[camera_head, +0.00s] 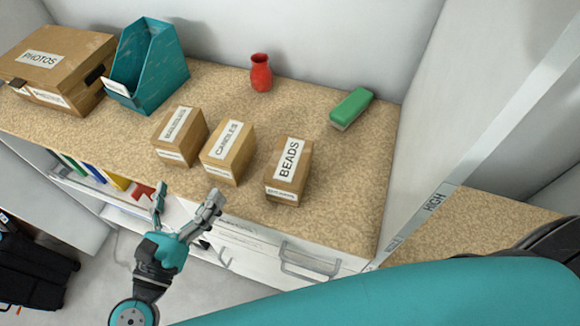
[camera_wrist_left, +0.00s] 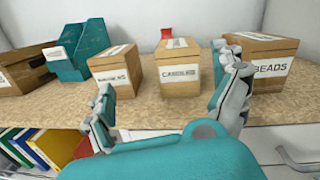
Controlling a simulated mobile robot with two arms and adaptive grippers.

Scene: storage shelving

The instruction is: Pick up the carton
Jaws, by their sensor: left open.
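Three small brown cartons stand in a row on the speckled countertop (camera_head: 330,215). The left carton (camera_head: 180,138) has a label I cannot read surely, the middle one (camera_head: 229,152) reads CANDLES, and the right one (camera_head: 289,172) reads BEADS. My left gripper (camera_head: 187,196) is open and empty in front of the counter's edge, short of the cartons. In the left wrist view the CANDLES carton (camera_wrist_left: 178,76) stands between and beyond the open fingers (camera_wrist_left: 168,95). The right finger partly covers the BEADS carton (camera_wrist_left: 268,68). My right gripper is not in view.
Behind the cartons are a PHOTOS box (camera_head: 52,62), a teal file holder (camera_head: 148,66), a red vase (camera_head: 261,73) and a green-topped block (camera_head: 351,108). A white upright panel (camera_head: 480,130) bounds the right. Drawer handles (camera_head: 309,266) stick out below the counter.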

